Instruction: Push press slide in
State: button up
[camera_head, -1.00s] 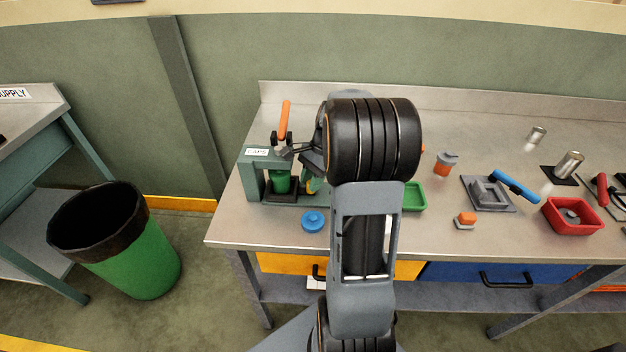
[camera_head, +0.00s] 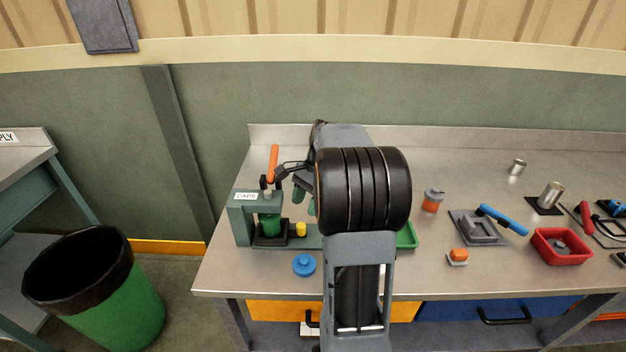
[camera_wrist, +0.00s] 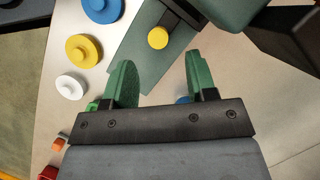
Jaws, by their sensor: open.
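The cap press (camera_head: 240,215) is a teal frame labelled CAPS at the left of the bench, with an upright orange lever (camera_head: 273,163). A dark slide (camera_head: 270,241) sits at its base with a green part (camera_head: 269,224) on it under the press head. The slide's yellow knob (camera_head: 300,229) sticks out on the right; it also shows in the wrist view (camera_wrist: 158,38). My gripper (camera_head: 305,197) is above and behind the knob in the head view. In the wrist view my gripper (camera_wrist: 160,78) is open, its green fingers apart and empty, with the knob beyond their tips.
A blue cap (camera_head: 304,265) lies in front of the press. Yellow (camera_wrist: 83,50) and white (camera_wrist: 71,87) caps show in the wrist view. A green tray (camera_head: 407,237) is partly behind my arm. A red bin (camera_head: 561,246) and tools lie to the right.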

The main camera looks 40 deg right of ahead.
jog(key=v, duration=0.7)
jog(key=shift+r, duration=0.25)
jog(key=shift+d, duration=0.1)
dwell(0.4)
